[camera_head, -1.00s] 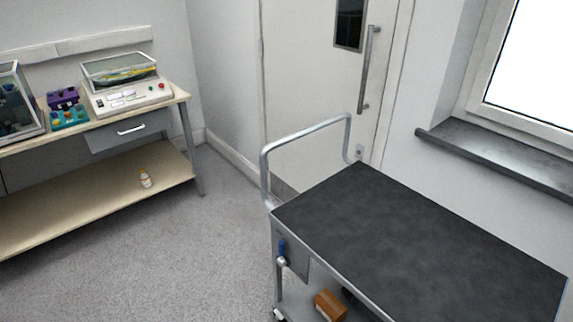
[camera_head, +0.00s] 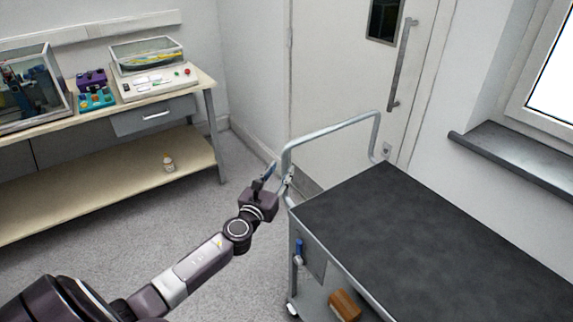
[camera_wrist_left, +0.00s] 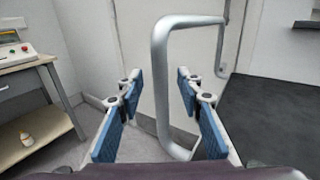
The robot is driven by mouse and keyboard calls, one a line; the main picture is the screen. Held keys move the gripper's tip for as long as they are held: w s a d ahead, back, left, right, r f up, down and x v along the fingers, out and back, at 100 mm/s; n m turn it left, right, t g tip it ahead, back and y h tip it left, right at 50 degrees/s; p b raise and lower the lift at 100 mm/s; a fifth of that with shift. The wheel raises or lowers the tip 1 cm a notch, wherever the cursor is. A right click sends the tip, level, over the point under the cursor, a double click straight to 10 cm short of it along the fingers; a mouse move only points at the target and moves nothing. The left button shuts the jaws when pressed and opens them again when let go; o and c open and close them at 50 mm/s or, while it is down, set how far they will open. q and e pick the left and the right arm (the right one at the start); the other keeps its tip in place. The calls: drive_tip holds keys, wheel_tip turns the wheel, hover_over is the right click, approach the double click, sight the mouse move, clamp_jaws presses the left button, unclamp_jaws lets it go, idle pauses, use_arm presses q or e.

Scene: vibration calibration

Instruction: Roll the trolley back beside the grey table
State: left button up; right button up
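The trolley has a dark top (camera_head: 400,230), a metal frame and a raised tubular push handle (camera_head: 335,130). It stands in front of the door at the right. My left gripper (camera_head: 279,177) is at the near upright of the handle, fingers pointing at it. In the left wrist view the gripper (camera_wrist_left: 158,84) is open, and the upright of the handle (camera_wrist_left: 162,80) appears between its blue-padded fingers. I cannot tell whether they touch it. My right gripper is not in view. No plainly grey table shows; a beige-topped bench (camera_head: 60,128) with grey drawers stands at the left.
The bench holds a glass-walled case (camera_head: 35,90), a purple and teal device (camera_head: 95,92) and a control box (camera_head: 150,80). A small bottle (camera_head: 168,162) stands on its lower shelf. A brown box (camera_head: 344,304) sits on the trolley's lower shelf. The floor (camera_head: 200,210) between is clear.

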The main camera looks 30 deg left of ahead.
sight(284, 167)
use_arm(q)
drive_tip(key=shift+w+a, duration=0.2)
drive_tip(key=shift+w, duration=0.8)
drive_tip(key=shift+w+a, duration=0.2)
drive_tip(key=shift+w, duration=0.8)
clamp_jaws()
